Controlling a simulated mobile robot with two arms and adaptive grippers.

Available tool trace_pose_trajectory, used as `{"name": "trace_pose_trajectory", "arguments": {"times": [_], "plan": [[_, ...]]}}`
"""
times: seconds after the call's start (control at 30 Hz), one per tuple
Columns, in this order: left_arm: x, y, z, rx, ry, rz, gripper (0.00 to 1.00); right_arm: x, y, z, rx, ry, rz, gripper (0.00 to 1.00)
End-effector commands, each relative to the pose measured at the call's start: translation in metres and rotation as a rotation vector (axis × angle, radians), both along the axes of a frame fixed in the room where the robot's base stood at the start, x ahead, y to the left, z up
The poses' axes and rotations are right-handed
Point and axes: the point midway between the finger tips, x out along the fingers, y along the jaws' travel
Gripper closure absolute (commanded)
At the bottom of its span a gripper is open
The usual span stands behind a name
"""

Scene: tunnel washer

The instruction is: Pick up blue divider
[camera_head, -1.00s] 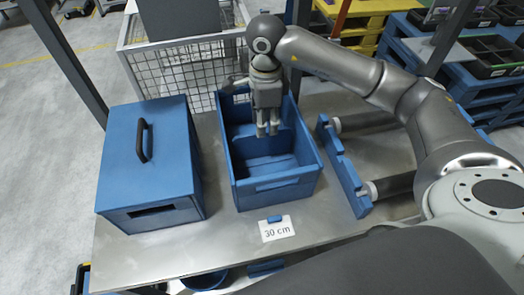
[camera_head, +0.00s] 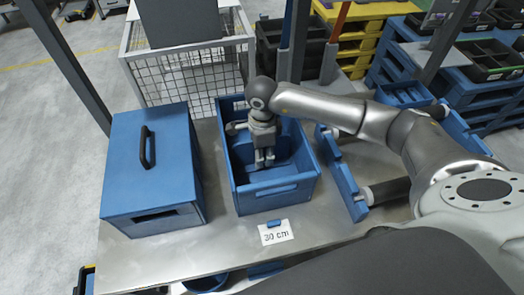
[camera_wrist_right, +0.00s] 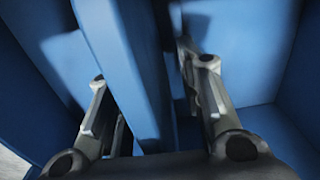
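The blue divider (camera_wrist_right: 125,70) shows in the right wrist view as a straight blue panel edge running between my fingers. In the head view it is largely hidden by my gripper and hard to tell from the same-coloured blue bin (camera_head: 270,197). My right gripper (camera_head: 264,160) points down inside this open bin. Its fingers are apart, one on each side of the divider in the right wrist view, with a visible gap on the right side. My left gripper is not in view.
A closed blue box (camera_head: 150,170) with a black handle stands left of the bin on the metal table (camera_head: 235,250). A blue rack (camera_head: 342,175) lies to the right. A "30 cm" label (camera_head: 275,233) lies in front. A wire cage (camera_head: 195,80) stands behind.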

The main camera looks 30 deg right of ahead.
Motion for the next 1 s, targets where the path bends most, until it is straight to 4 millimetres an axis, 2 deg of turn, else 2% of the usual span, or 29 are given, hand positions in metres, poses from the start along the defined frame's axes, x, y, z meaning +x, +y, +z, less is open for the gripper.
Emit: {"name": "trace_pose_trajectory", "arguments": {"times": [0.13, 0.3, 0.4, 0.8, 1.0], "plan": [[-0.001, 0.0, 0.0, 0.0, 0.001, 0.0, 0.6, 0.0, 0.0, 0.0, 0.0, 0.0, 0.0, 0.69], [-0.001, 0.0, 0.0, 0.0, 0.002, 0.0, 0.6, 0.0, 0.0, 0.0, 0.001, -0.001, 0.0, 0.91], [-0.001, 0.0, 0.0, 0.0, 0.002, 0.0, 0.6, 0.0, 0.0, 0.0, 0.001, -0.001, 0.0, 1.0], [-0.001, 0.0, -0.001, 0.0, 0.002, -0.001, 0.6, 0.001, 0.0, 0.002, 0.0, -0.002, 0.0, 1.0], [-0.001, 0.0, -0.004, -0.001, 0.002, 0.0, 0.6, 0.002, 0.0, 0.017, 0.001, -0.004, 0.0, 1.0]]}}
